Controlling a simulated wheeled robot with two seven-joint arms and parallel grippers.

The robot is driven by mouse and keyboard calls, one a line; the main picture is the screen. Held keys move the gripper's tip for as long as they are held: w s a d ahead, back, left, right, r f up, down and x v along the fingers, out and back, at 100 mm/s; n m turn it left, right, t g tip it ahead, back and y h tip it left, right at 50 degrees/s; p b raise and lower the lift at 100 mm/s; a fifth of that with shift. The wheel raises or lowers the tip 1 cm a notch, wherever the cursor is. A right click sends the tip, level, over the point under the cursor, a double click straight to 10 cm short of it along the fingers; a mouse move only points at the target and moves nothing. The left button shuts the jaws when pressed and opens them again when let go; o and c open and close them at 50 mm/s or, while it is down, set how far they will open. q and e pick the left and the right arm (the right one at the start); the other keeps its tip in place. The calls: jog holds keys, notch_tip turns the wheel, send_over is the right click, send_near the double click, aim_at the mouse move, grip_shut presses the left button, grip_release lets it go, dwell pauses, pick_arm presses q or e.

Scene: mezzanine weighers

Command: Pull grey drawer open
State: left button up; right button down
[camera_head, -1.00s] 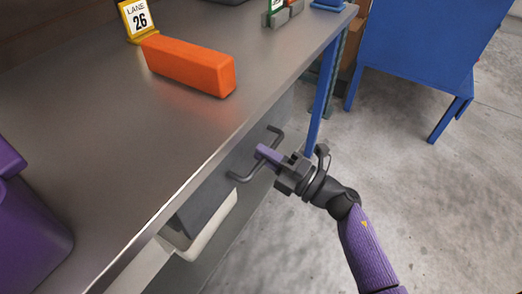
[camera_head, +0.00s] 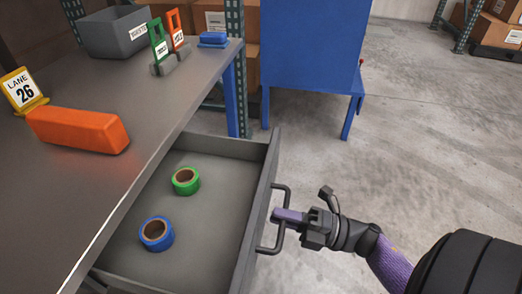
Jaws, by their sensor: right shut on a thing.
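The grey drawer (camera_head: 258,205) stands well out from under the metal workbench (camera_head: 75,190), its inside in plain view. A green tape roll (camera_head: 186,181) and a blue tape roll (camera_head: 156,234) lie on its floor, apart from each other. A dark bar handle (camera_head: 269,250) is fixed to the drawer's front. My right gripper (camera_head: 286,217) comes in from the right and is shut on the handle's bar. My left gripper is not in view.
On the bench are an orange block (camera_head: 78,130), a yellow LANE 26 sign (camera_head: 22,91), a grey bin (camera_head: 117,33) and green and orange tags on stands. A blue cabinet (camera_head: 312,45) stands behind. Concrete floor (camera_head: 420,130) to the right is clear.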

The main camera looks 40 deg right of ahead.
jog(key=shift+v, duration=0.85)
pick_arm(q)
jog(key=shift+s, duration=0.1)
pick_arm(e)
jog(key=shift+r, duration=0.1)
jog(key=c, duration=0.7)
grip_release()
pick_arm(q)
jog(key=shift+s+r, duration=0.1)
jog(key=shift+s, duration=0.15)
pick_arm(e)
jog(key=shift+d, duration=0.1)
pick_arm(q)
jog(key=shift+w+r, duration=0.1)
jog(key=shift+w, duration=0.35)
pick_arm(e)
jog(key=v, duration=0.9)
jog(key=shift+s+d, duration=0.25)
jog(key=shift+s, duration=0.1)
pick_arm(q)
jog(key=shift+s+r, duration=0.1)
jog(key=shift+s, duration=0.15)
